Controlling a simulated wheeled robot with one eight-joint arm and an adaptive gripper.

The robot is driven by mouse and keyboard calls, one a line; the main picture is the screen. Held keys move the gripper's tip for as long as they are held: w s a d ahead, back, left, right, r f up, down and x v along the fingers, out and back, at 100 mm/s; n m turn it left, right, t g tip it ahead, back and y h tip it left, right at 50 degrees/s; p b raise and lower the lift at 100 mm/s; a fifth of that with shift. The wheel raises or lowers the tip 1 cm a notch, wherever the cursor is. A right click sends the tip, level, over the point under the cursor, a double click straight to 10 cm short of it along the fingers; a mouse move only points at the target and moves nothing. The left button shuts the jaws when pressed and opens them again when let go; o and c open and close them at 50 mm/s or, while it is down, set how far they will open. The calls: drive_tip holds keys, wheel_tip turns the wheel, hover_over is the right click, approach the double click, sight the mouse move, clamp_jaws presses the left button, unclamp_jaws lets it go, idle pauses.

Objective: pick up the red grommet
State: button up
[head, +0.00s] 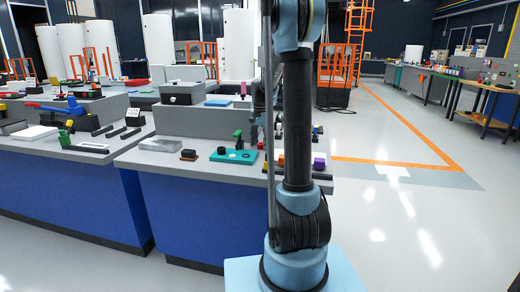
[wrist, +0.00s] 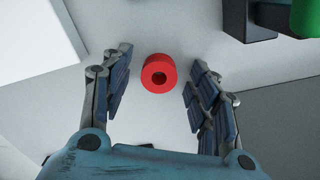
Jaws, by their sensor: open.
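The red grommet (wrist: 159,73) is a short red cylinder with a dark round hole. In the wrist view it sits on a light grey surface (wrist: 140,22). My gripper (wrist: 153,85) is open, with one finger to the left of the grommet and one to the right. There is a visible gap between the grommet and each finger, and nothing is held. I cannot tell the exact height of the fingers above the surface. In the head view I cannot make out the grommet, and my arm covers part of the bench.
In the wrist view a dark block (wrist: 250,20) and a green part (wrist: 305,17) stand at the top right. A white flat object (wrist: 35,45) lies at the left. In the head view the blue-fronted bench (head: 190,222) holds a teal plate (head: 233,156) and several small parts.

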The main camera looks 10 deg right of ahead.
drive_tip(key=shift+f, duration=0.15)
drive_tip(key=c, duration=1)
